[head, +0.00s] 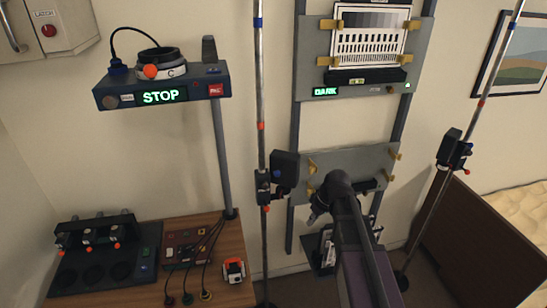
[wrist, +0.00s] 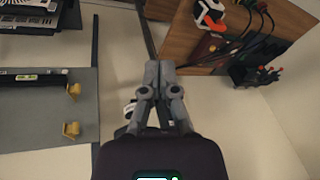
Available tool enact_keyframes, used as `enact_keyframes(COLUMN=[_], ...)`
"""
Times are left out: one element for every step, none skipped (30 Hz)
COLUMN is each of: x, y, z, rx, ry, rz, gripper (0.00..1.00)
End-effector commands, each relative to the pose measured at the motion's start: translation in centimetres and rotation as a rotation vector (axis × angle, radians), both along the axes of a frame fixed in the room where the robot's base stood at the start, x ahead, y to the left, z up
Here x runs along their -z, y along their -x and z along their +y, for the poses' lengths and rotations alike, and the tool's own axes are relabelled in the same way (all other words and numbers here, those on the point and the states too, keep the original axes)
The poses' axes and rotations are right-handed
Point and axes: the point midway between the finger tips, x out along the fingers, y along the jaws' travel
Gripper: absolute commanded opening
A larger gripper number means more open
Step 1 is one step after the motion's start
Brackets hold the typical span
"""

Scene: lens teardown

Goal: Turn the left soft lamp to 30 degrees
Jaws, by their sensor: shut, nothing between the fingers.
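The left soft lamp (head: 285,172) is a dark box-shaped head clamped to a thin upright pole (head: 260,110) left of centre in the head view. A dark clamp with an orange-red knob (head: 265,208) sits beside it on the pole. The lamp's exact angle cannot be read. My gripper (head: 318,216) is to the right of and below this lamp in the head view, apart from it, partly hidden by my arm. In the wrist view my gripper (wrist: 160,68) has its grey fingertips together, with nothing between them. I cannot make out the lamp head there.
A second lamp (head: 453,149) stands on a pole at the right. A grey panel (head: 350,165) with yellow clips is behind my arm. A wooden table (head: 225,250) with cables and an orange-white device (head: 233,270) is at left. A STOP display unit (head: 160,92) stands above it.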

Motion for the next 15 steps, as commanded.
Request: enact_keyframes(x=[-2.4, -3.1, -4.1, -4.8, -5.6, -6.5, -7.3, -8.1, -9.1, -9.9, -10.6, -11.6, -12.4, -13.0, -13.9], y=[-1.7, -2.3, -3.1, -3.8, -4.4, -5.2, -5.8, -6.4, -7.3, -7.9, -8.5, -9.2, -9.8, -10.3, -11.0], z=[0.9, 1.3, 2.0, 2.4, 2.9, 3.5, 4.0, 4.5, 5.1, 5.6, 6.1, 6.7, 7.2, 7.6, 8.1], rx=[-0.054, -0.087, -0.13, -0.162, -0.195, -0.238, -0.268, -0.299, -0.341, -0.372, -0.401, -0.44, -0.468, -0.493, -0.527], ry=[-0.027, -0.044, -0.066, -0.082, -0.099, -0.119, -0.135, -0.151, -0.171, -0.187, -0.202, -0.22, -0.235, -0.247, -0.263], rz=[-0.023, -0.039, -0.059, -0.075, -0.091, -0.115, -0.133, -0.152, -0.179, -0.198, -0.218, -0.244, -0.265, -0.285, -0.311], gripper=[0.0, 0.0, 0.0, 0.0, 0.0, 0.0, 0.0, 0.0, 0.0, 0.0, 0.0, 0.0, 0.0, 0.0, 0.0])
